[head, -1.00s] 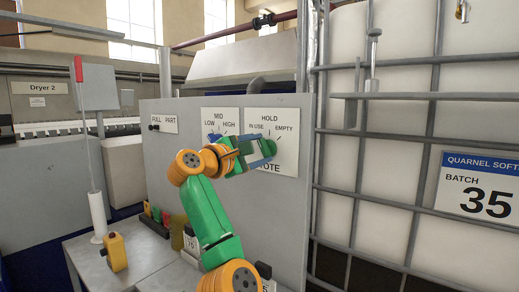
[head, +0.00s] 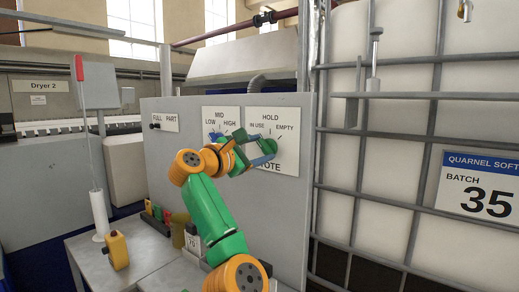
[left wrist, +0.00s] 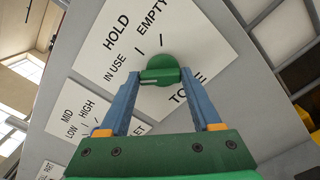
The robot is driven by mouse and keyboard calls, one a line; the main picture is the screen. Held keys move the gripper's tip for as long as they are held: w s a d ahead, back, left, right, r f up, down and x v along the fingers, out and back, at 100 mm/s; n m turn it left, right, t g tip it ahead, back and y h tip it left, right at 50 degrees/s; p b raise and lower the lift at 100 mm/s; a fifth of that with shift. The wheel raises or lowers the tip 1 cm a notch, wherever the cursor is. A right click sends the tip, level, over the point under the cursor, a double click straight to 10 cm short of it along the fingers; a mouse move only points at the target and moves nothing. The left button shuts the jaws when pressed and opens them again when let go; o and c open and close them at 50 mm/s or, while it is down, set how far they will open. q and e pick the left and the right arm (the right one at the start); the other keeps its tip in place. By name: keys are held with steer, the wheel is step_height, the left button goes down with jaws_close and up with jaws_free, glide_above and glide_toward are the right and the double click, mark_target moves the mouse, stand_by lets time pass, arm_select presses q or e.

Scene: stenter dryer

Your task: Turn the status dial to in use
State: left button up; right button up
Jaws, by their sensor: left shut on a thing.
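The status dial (left wrist: 160,71) is a round green knob with a raised bar, on a white plate (left wrist: 205,35) marked HOLD, IN USE, EMPTY and TOTE. My left gripper (left wrist: 161,79) is shut on the dial, with a blue finger at each end of its bar. A white line on the bar lies toward the left finger, on the IN USE side in the left wrist view. The finger may hide a tick there; two other ticks show clear of the dial. In the head view the dial (head: 269,146) is partly covered by my left gripper (head: 265,152). My right gripper is out of view.
A second plate (head: 221,114) marked LOW, MID and HIGH is close left of the dial. A FULL/PART plate (head: 166,123) is farther left. A caged white tank (head: 400,130) stands at right. A bench (head: 140,255) below holds a yellow object (head: 117,250) and several small items.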

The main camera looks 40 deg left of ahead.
arm_select(q)
steer(key=shift+f, duration=0.15)
steer(key=o, duration=1.4)
steer(key=shift+s+f+b, duration=0.1)
steer(key=shift+s+b, duration=0.25)
steer(key=shift+b, duration=0.1)
steer(key=s+b, duration=0.1)
steer(key=s, duration=0.1)
steer(key=s+b, duration=0.1)
steer(key=s, duration=0.1)
steer(key=s+b, duration=0.1)
steer(key=s, duration=0.1)
steer(key=shift+s+d, duration=0.2)
steer(key=shift+d, duration=0.15)
